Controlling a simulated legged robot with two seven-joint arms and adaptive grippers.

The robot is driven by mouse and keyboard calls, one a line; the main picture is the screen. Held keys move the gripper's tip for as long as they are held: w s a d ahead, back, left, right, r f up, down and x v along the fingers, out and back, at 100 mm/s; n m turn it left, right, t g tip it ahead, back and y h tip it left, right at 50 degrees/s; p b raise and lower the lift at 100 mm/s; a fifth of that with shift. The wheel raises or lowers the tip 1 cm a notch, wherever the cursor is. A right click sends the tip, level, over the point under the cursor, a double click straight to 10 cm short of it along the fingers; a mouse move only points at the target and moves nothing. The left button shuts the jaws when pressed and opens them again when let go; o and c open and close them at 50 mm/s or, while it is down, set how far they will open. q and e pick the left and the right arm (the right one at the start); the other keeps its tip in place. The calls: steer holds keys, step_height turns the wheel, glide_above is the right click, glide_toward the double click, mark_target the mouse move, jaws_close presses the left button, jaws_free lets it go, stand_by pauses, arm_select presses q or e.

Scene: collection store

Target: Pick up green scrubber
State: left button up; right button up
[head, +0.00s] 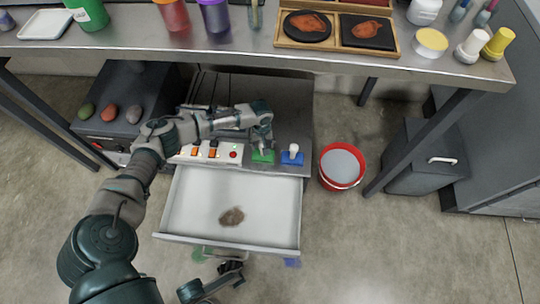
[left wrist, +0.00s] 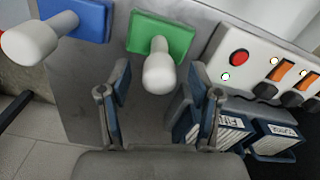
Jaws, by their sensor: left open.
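The green scrubber (head: 263,157) has a flat green base and a white knob handle, and sits on the grey surface behind the open drawer. It also shows in the left wrist view (left wrist: 160,45), its knob pointing toward the camera. My left gripper (head: 262,135) is just above it in the head view and partly hides its knob. In the left wrist view my left gripper (left wrist: 160,80) is open, its fingers apart on either side of the knob, with nothing held. A mechanical part of mine, perhaps the right gripper, shows at the bottom of the head view; its fingers are unclear.
A blue scrubber (head: 292,156) with a white knob stands right beside the green one. A white switch box (head: 212,153) is on the left. An open white drawer (head: 190,212) holds a brown lump (head: 232,216). A red bucket (head: 341,168) stands right. A table edge overhangs behind.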

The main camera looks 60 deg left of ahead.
arm_select(q)
steer(key=shift+f, duration=0.4)
steer(key=shift+w+r, duration=0.1)
steer(key=shift+r, duration=0.2)
steer(key=shift+f, duration=0.1)
jaws_close()
